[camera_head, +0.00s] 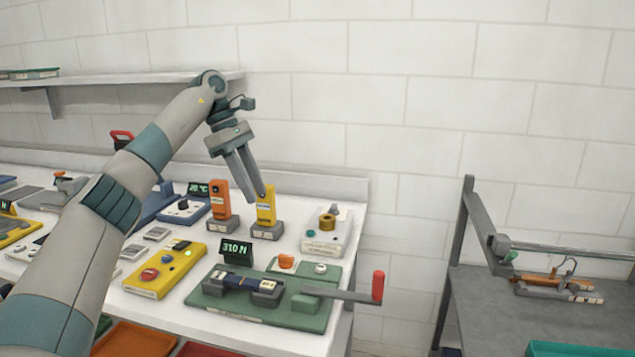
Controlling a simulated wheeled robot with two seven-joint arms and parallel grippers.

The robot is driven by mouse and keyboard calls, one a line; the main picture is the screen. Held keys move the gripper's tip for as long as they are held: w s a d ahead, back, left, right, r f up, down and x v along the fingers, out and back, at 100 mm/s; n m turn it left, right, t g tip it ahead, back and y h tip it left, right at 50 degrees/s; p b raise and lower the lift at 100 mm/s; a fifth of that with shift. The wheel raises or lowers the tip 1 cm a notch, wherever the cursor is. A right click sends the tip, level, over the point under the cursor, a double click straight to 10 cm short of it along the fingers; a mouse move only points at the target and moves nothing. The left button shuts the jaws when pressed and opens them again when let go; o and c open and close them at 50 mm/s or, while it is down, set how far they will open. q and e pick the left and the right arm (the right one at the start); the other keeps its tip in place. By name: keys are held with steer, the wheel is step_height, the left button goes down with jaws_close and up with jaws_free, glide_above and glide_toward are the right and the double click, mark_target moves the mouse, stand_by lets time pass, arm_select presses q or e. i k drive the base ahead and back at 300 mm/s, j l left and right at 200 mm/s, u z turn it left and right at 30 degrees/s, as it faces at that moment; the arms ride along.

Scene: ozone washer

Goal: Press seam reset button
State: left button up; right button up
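My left gripper (257,196) comes down from the upper left, its two slim fingers close together with the tips meeting. The tips overlap the upper part of a yellow upright block (267,208) on a grey base; I cannot tell whether they touch it. No button is readably labelled as the seam reset. Candidates are the red button (150,274) on a yellow control box (178,277), and an orange knob (286,261) on the green fixture (210,305) with a red-handled lever (378,286). My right gripper is out of view.
An orange upright block (221,200) stands left of the yellow one. A white box with a brass ring (327,222) stands to the right. A green-lit display (237,248) stands behind the fixture. A grey side table (490,315) is at right, beyond a gap.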

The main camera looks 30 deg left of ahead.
mark_target(320, 268)
steer(key=k+l, duration=0.8)
steer(key=l, duration=0.1)
